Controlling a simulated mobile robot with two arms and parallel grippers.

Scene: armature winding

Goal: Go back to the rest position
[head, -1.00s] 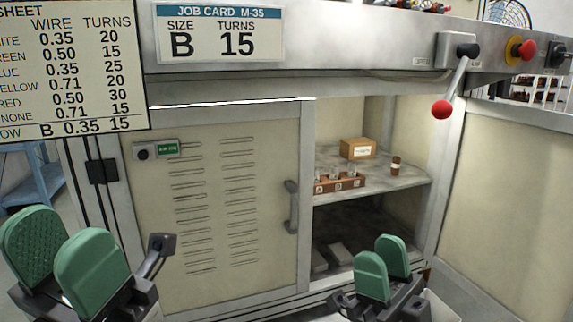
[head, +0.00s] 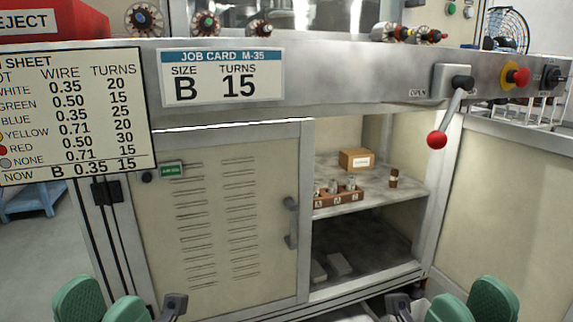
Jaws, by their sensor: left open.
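My left gripper (head: 103,304) is at the bottom left of the head view, with its two green finger pads apart and nothing seen between them.
The cabinet's left door (head: 210,230) is closed; its right side is open, showing a shelf (head: 375,190) with a cardboard box (head: 357,160) and a brown rack (head: 338,198). A red-knobbed lever (head: 437,140) hangs from the bench front. Several wound armatures lie on top.

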